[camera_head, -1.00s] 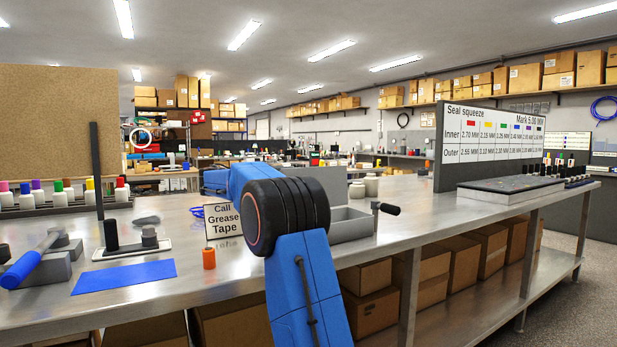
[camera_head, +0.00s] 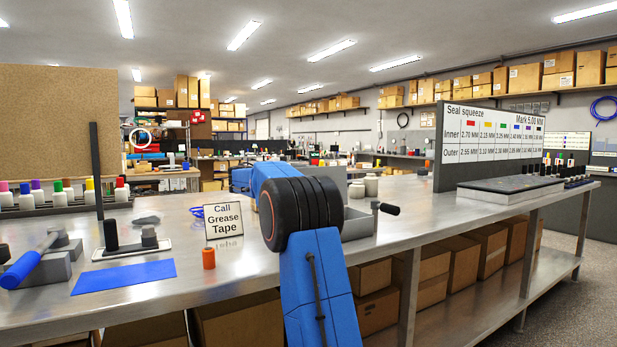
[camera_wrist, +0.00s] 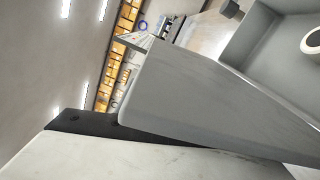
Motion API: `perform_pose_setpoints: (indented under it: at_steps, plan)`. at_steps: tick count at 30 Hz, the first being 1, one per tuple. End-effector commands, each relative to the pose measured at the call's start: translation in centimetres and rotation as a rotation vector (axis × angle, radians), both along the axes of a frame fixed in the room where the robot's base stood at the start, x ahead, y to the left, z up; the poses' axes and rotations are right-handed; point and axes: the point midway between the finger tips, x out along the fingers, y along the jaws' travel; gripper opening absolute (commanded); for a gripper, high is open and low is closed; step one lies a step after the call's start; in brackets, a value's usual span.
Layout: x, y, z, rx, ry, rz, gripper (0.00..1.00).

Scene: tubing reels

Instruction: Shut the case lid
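The grey case (camera_head: 357,225) stands open on the bench, partly hidden behind my arm. Its lid (camera_head: 332,177) stands raised at the back, with its left part covered by my arm. In the wrist view, a broad grey panel (camera_wrist: 205,95), which looks like the lid, fills the middle at close range. Beyond it the open case body (camera_wrist: 262,45) holds a white ring-shaped thing (camera_wrist: 312,40). My gripper is hidden behind my arm in the head view. A dark strip and a pale surface show low in the wrist view; I cannot tell the fingers' state or contact.
A "Call Grease Tape" sign (camera_head: 224,220) and an orange cylinder (camera_head: 208,258) stand left of my arm. A black-handled crank (camera_head: 387,208) is right of the case. A blue mat (camera_head: 125,277) lies left.

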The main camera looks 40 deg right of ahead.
Motion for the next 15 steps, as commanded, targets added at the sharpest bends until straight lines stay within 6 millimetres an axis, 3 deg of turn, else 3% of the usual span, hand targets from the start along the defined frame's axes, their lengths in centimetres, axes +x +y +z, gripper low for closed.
perform_pose_setpoints:
  at_steps: [1, 4, 15]
  plan:
    - [0.0, 0.01, 0.0, 0.0, 0.0, 0.0, 0.21]
    - [0.01, 0.02, 0.01, 0.0, 0.0, 0.0, 0.0]
    - [-0.47, 0.15, 0.34, -0.009, -0.036, 0.001, 0.0]
